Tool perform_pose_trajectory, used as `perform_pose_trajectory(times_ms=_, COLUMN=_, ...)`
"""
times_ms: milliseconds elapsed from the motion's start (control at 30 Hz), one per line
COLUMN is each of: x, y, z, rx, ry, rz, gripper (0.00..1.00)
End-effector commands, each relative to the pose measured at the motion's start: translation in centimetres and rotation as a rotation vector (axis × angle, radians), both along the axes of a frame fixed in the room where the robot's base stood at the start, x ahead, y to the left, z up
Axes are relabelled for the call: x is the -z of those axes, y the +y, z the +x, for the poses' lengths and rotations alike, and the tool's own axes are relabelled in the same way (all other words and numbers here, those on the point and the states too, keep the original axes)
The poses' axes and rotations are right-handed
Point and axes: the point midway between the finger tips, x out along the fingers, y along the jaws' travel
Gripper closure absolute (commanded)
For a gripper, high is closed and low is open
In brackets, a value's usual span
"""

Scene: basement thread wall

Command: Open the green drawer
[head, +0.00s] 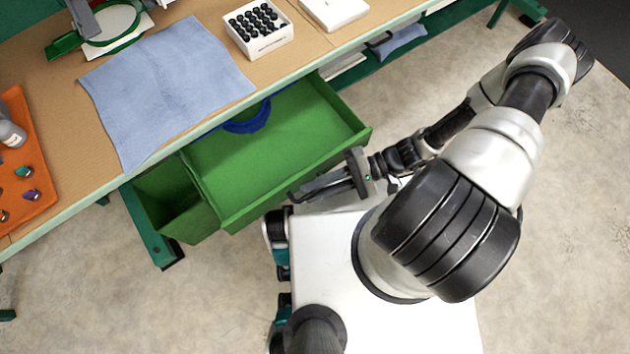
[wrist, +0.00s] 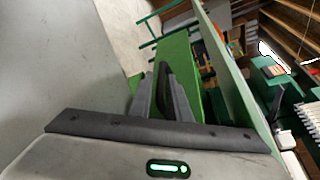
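The green drawer (head: 300,115) is pulled well out from under the workbench in the head view. Its inside shows, with a divider marking off a narrower left compartment. A blue curved object (head: 250,121) lies at the back of the main compartment, partly hidden by the bench edge. My gripper (head: 296,194) is at the drawer's front, its fingers lying along the outside of the front panel. In the wrist view, my fingers (wrist: 163,90) point at a green surface (wrist: 178,60).
On the workbench (head: 65,88) lie a blue cloth (head: 168,85), a white box of dark spools (head: 260,28) and an orange tray (head: 35,160). A green bench leg (head: 148,230) stands left of the drawer. The floor at lower left is clear.

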Motion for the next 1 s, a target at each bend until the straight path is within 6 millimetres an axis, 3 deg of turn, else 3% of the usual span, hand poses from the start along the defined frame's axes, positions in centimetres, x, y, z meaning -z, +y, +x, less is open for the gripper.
perform_pose_trajectory(times_ms=300, x=-0.1, y=0.0, z=0.0, rx=-0.001, ry=-0.001, rz=0.003, gripper=0.83)
perform_pose_trajectory(times_ms=467, x=-0.4, y=-1.4, z=0.5, rx=0.002, ry=-0.004, rz=-0.001, gripper=0.83)
perform_pose_trajectory(times_ms=1000, x=-3.0, y=-13.2, z=3.3, rx=0.001, ry=-0.003, rz=-0.002, gripper=0.83)
